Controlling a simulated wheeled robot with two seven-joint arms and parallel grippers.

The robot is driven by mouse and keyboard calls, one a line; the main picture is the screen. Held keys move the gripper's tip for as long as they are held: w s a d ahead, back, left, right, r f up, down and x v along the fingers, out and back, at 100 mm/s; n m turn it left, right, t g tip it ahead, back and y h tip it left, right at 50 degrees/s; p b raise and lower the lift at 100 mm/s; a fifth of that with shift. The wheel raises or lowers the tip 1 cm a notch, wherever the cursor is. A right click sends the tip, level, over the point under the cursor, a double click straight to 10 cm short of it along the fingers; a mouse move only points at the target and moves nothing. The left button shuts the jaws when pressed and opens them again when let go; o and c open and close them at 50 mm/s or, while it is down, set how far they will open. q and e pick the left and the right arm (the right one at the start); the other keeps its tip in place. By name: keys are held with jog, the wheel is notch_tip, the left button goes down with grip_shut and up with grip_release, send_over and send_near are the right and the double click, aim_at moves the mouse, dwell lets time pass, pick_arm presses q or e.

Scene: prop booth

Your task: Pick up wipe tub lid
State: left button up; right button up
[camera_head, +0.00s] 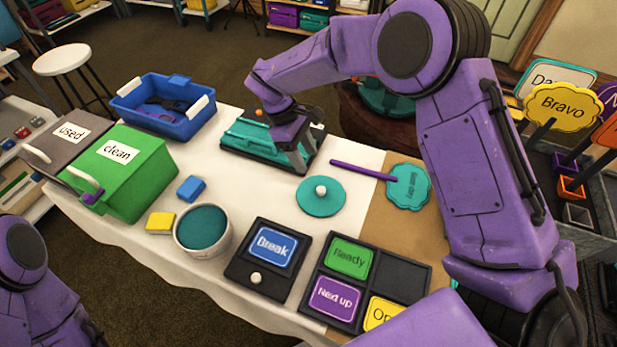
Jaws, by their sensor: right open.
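The wipe tub lid (334,208) is a flat teal disc with a white knob in its middle, lying on the white tabletop. The wipe tub (201,250) is a round white tub with a teal inside, standing uncovered to the left of the lid. My right gripper (294,160) is open, over the near right part of a teal and black tray, up and left of the lid and apart from it. Part of my left arm shows at the lower left, but its gripper is out of view.
The teal and black tray (243,143) lies behind the lid. A teal paddle sign (408,186) lies close on the right. Blue (191,188) and yellow (160,222) blocks sit near the tub. Black sign panels (250,293) line the front. The green bin (140,185) is left.

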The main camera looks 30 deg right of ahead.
aim_at(321, 189)
jog(key=shift+s+d+f+p, duration=0.2)
jog(key=shift+s+d+f, duration=0.05)
jog(key=shift+s+f, duration=0.3)
jog(key=shift+s+d+f+p, duration=0.2)
jog(key=shift+s+f, duration=0.25)
jog(key=shift+f, duration=0.2)
jog(key=shift+s+d+f+p, duration=0.15)
jog(key=shift+s+f, duration=0.1)
jog(key=shift+s, duration=0.35)
jog(key=shift+s+d+f+p, duration=0.1)
jog(key=shift+s+f+p, duration=0.1)
jog(key=shift+s, duration=0.35)
jog(key=f, duration=0.1)
jog(key=f+p, duration=0.1)
jog(key=f, duration=0.1)
jog(key=d+f, duration=0.1)
jog(key=f, duration=0.1)
jog(key=shift+w+f, duration=0.1)
jog(key=shift+f, duration=0.15)
jog(key=shift+s+r, duration=0.15)
jog(key=shift+s, duration=0.15)
pick_arm(q)
jog(key=r, duration=0.1)
jog(key=s+r, duration=0.1)
jog(key=r, duration=0.1)
jog(key=shift+s+r, duration=0.15)
jog(key=shift+s, duration=0.1)
pick_arm(e)
jog(key=shift+w+a, duration=0.1)
grip_shut()
